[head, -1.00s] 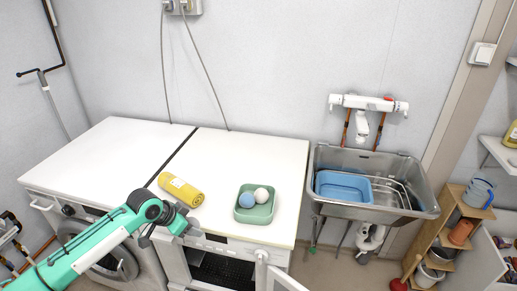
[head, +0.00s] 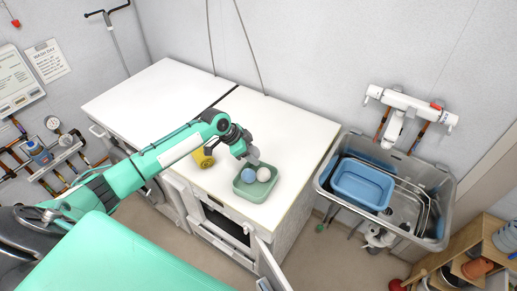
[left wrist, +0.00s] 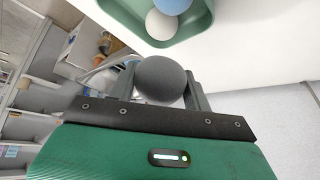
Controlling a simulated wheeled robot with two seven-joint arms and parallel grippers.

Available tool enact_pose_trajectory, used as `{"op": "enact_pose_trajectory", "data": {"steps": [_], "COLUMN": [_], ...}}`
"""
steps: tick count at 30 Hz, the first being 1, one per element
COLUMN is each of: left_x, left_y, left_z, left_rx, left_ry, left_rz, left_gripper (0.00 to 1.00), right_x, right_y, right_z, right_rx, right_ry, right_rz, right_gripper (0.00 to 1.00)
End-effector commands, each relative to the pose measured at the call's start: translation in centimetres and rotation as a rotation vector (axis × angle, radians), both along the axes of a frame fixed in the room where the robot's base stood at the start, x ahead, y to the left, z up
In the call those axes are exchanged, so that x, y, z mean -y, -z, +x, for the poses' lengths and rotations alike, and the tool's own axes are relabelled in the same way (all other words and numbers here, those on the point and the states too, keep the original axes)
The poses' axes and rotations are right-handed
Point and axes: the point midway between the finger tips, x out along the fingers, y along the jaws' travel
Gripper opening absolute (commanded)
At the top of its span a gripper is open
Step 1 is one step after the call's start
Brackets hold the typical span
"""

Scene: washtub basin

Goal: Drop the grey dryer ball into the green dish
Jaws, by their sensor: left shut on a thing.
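The grey dryer ball (left wrist: 161,80) is dark and round, and sits between the two fingers of my left gripper in the left wrist view. My left gripper (head: 252,158) is shut on it. In the head view the gripper is at the back edge of the green dish (head: 238,189), and I cannot make out the grey ball there. The dish is a shallow square tray on the white worktop. It holds a blue ball (head: 248,175) and a white ball (head: 264,174). The dish also shows at the top of the left wrist view (left wrist: 122,27). My right gripper is not in view.
A steel sink (head: 408,213) with a blue basin (head: 362,184) stands to the right. An open door (head: 267,258) hangs below the worktop. A wooden shelf (head: 470,250) is at lower right.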

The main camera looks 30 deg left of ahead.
Motion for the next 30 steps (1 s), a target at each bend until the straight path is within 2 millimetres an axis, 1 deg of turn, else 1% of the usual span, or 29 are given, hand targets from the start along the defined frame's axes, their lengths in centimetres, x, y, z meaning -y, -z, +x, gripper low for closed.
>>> {"op": "enact_pose_trajectory", "data": {"steps": [1,12,16,24,25,28,30], "left_x": [0.0,0.1,0.1,0.1,0.1,0.1,0.1], "left_y": [0.8,4.9,5.5,5.5,5.5,5.5,5.5], "left_z": [0.0,0.0,0.0,0.0,0.0,0.0,0.0], "left_rx": [-0.001,0.001,0.001,0.001,0.001,0.001,0.001], "left_ry": [0.001,0.000,-0.001,-0.001,-0.001,-0.001,-0.001], "left_rz": [-0.001,-0.001,0.000,0.000,0.000,0.000,0.001], "left_gripper": [0.27,0.27,0.27,0.27,0.55,0.75,0.75], "right_x": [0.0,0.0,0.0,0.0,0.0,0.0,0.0], "right_y": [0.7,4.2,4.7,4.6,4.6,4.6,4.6], "right_z": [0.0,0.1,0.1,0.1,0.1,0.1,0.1], "right_rx": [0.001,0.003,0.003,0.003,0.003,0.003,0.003], "right_ry": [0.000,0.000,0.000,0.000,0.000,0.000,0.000], "right_rz": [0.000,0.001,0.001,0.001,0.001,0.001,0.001], "right_gripper": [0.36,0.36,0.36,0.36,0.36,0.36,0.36]}}
